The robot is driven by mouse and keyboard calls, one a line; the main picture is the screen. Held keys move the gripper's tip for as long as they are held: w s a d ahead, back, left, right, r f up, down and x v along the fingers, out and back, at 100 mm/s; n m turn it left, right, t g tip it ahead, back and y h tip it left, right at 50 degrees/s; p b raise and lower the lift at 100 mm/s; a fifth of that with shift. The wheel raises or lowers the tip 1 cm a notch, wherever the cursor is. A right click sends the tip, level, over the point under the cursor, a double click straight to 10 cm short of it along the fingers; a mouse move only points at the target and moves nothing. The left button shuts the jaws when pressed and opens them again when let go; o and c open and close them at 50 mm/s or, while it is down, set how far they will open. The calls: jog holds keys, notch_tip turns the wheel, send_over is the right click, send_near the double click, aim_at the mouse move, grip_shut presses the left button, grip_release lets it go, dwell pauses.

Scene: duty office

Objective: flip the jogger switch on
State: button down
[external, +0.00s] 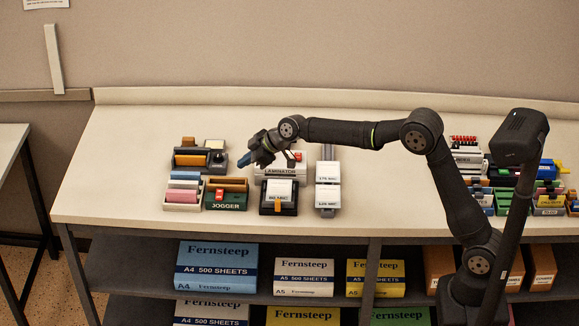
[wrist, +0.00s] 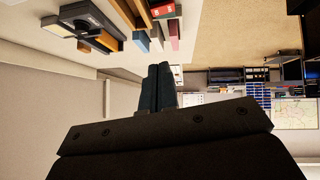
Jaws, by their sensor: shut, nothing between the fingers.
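The jogger (external: 226,206) is a small green unit with a brown top and its name on the front, standing on the counter. Its red switch (external: 220,195) is on the front left part; which way it is set is too small to tell. My gripper (external: 243,160) is shut and empty, with bluish fingertips pointing left, above and behind the jogger and apart from it. In the wrist view the shut fingers (wrist: 158,88) show side by side. A red part on a green edge (wrist: 162,11) at the top there looks like the jogger's switch.
The counter's left end is clear.

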send_over(217, 190)
jog(key=s+d, duration=0.1)
jog(key=d, duration=0.2)
jog(key=f, duration=0.7)
jog(key=shift+s+a+f, duration=0.1)
jog(key=shift+a, duration=0.1)
jog(key=shift+w+f, duration=0.25)
jog(key=shift+f, duration=0.95)
jog(key=shift+w+f, duration=0.15)
jog(key=shift+f, duration=0.5)
jog(key=shift+d, duration=0.1)
